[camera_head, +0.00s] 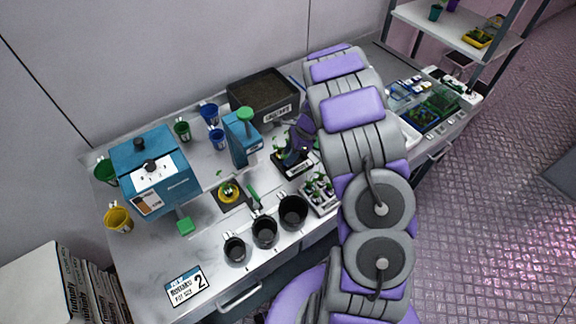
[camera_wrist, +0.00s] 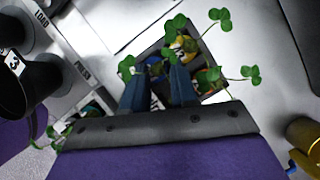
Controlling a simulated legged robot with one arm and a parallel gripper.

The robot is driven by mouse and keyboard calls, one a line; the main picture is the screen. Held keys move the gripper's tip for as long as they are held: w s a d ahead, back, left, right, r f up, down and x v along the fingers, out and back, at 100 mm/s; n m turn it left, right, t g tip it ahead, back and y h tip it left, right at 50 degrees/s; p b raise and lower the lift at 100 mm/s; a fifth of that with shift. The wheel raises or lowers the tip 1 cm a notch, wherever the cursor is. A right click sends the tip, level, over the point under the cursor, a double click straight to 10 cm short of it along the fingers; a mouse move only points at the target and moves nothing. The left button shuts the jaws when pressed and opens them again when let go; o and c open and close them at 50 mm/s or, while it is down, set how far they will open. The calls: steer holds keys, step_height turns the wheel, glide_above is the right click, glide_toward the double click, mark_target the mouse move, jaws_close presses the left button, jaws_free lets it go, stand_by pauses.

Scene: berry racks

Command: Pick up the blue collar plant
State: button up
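In the wrist view, a dark square tray (camera_wrist: 215,52) holds small clover-like plants. A yellow-collared plant (camera_wrist: 186,46) is beyond the fingertips, and one with red and green (camera_wrist: 208,76) is right of them.
Three black pots (camera_head: 264,231) line the table's front. A seedling tray (camera_head: 321,196) is right of them. A blue machine (camera_head: 150,180) stands at left, a blue box (camera_head: 241,140) behind the pots, and a dark soil bin (camera_head: 262,92) at the back.

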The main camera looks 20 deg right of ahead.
steer(key=shift+d, duration=0.15)
steer(key=shift+c, duration=1)
steer(key=shift+a, duration=0.45)
jaws_close()
steer(key=shift+d, duration=0.15)
steer(key=shift+r, duration=0.1)
